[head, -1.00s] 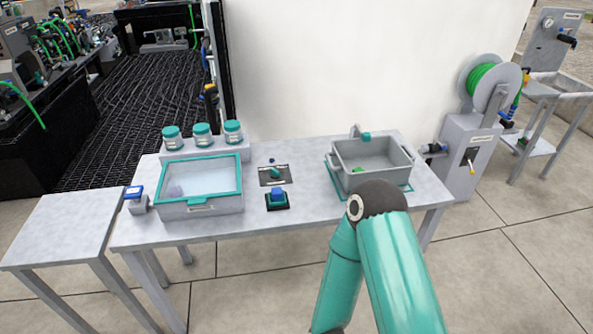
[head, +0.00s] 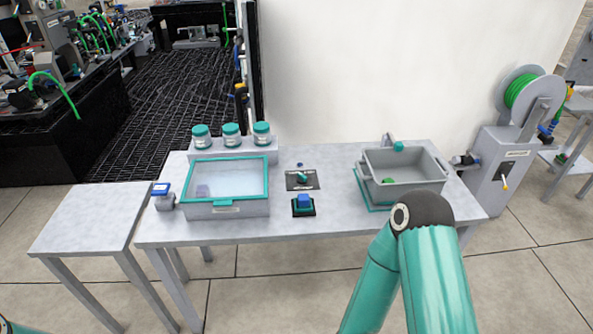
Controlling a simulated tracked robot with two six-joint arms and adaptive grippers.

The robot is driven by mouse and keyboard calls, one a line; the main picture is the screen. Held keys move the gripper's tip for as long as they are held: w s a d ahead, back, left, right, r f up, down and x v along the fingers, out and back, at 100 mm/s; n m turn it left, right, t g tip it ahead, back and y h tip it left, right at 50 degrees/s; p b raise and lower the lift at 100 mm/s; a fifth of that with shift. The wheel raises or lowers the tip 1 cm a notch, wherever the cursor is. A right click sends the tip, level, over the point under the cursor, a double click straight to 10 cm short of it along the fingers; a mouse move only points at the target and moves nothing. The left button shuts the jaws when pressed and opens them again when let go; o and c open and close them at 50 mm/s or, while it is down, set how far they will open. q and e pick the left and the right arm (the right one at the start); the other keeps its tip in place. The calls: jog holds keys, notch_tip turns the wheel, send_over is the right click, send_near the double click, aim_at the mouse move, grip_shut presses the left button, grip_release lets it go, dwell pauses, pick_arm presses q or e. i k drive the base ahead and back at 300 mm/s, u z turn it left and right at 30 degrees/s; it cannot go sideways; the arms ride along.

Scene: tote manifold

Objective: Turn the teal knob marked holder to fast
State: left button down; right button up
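A small teal knob (head: 303,178) sits on a dark plate (head: 290,185) in the middle of the grey table, between the lidded box and the open tote. Its marking and the plate's lettering are too small to read. The knob's pointer looks slanted, but I cannot tell which setting it points at. My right arm rises at the lower right, with its bend in front of the table's front right part. Neither gripper shows in the head view.
A teal-rimmed clear-lidded box (head: 186,210) stands left of the knob, with several teal-capped jars (head: 231,136) behind. A blue-topped button block (head: 303,206) is just in front. The grey tote (head: 377,199) is right. A side table (head: 85,222) stands left.

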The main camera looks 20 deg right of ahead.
aim_at(301, 179)
jog(key=i, duration=0.9)
jog(key=z, duration=0.05)
